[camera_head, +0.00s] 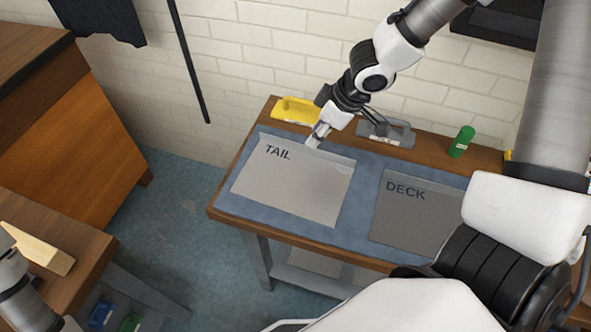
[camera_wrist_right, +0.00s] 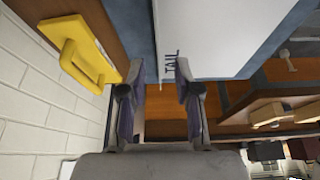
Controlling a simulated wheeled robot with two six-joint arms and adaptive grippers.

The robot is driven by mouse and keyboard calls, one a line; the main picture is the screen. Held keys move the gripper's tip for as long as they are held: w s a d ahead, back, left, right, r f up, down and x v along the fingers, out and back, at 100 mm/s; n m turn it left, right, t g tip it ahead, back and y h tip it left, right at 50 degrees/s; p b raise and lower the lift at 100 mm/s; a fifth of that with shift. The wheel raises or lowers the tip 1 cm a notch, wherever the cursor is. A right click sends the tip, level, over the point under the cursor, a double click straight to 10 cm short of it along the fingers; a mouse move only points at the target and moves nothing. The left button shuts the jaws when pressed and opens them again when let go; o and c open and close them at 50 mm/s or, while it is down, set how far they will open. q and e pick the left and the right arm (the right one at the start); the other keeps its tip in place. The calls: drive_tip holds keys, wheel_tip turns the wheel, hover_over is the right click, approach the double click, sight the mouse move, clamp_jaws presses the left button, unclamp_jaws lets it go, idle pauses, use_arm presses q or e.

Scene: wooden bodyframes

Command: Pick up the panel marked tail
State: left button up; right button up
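The light grey panel marked TAIL (camera_head: 290,185) lies flat on a blue mat, and part of it with its lettering shows in the right wrist view (camera_wrist_right: 205,35). My right gripper (camera_head: 316,141) is at the panel's far edge in the head view. In the wrist view its two fingers (camera_wrist_right: 157,100) are apart with nothing gripped between them. I cannot tell whether the fingertips touch the panel. Part of my left arm shows at the lower left corner of the head view; its fingers cannot be made out.
A darker panel marked DECK (camera_head: 405,215) lies to the right on the mat (camera_head: 365,195). Behind are a yellow handled tool (camera_head: 293,109), a grey handled tool (camera_head: 388,133) and a green cylinder (camera_head: 462,141). A pale wooden block (camera_head: 42,252) lies on the left bench. A brick wall stands behind the table.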

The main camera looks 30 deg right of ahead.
sight(303, 152)
drive_tip(key=b+x, duration=0.1)
drive_tip(key=x, duration=0.1)
drive_tip(key=b+x, duration=0.1)
drive_tip(key=x, duration=0.1)
drive_tip(key=b+x, duration=0.1)
drive_tip(key=x, duration=0.1)
drive_tip(key=shift+w+d+f, duration=0.2)
drive_tip(key=shift+d+f, duration=0.1)
drive_tip(key=shift+d, duration=0.05)
drive_tip(key=shift+a, duration=0.1)
drive_tip(key=shift+s+a+r, duration=0.15)
drive_tip(key=shift+r, duration=0.15)
drive_tip(key=shift+f, duration=0.1)
clamp_jaws()
